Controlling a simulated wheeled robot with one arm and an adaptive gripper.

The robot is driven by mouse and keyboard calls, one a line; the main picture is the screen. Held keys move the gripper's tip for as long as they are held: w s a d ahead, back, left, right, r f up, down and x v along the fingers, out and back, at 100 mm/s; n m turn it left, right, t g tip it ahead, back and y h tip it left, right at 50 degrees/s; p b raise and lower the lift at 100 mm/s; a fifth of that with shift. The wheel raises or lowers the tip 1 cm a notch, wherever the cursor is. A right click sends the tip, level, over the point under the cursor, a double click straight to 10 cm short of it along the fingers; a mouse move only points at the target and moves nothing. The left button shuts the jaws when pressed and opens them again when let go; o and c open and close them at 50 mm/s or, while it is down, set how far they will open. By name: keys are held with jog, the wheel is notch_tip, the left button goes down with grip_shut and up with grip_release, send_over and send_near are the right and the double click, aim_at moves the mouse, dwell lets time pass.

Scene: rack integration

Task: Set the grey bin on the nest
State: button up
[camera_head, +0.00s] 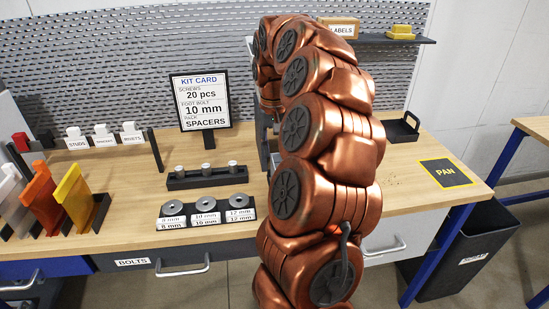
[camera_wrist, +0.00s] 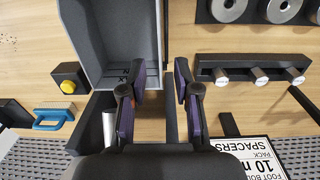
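The grey bin (camera_wrist: 83,45) shows at the upper left of the wrist view, its open inside facing the camera. My gripper (camera_wrist: 160,78) is open, its two dark fingers apart. The left finger overlaps the bin's near end, and the bin's right wall (camera_wrist: 162,30) lines up with the gap between the fingers. I cannot tell whether either finger touches it. Dark strips beside and below the fingers, including a dark bar (camera_wrist: 172,122), may belong to the nest, but I cannot tell. In the head view my copper arm hides the gripper and most of the bin's area.
The kit card (camera_head: 200,98), spacer rack (camera_head: 207,177) and washer tray (camera_head: 206,211) stand left of my arm. A black tray (camera_head: 403,129) and PAN mat (camera_head: 446,173) are at right. A yellow-button block (camera_wrist: 68,80) and blue-handled object (camera_wrist: 52,116) lie beside the bin.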

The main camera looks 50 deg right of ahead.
jog(key=s+a+n, duration=0.2)
jog(key=a, duration=0.8)
jog(key=s+a+n, duration=0.3)
jog(key=a, duration=0.8)
jog(key=s+a+f+n+g, duration=0.1)
jog(key=s+a+f, duration=0.2)
jog(key=s, duration=0.6)
jog(key=s+a+f+n, duration=0.1)
jog(key=s+a+f, duration=0.2)
jog(key=s+a, duration=0.5)
jog(key=shift+s+a+f+g, duration=0.25)
jog(key=shift+s+g, duration=0.15)
jog(key=shift+s, duration=0.5)
jog(key=shift+d, duration=0.1)
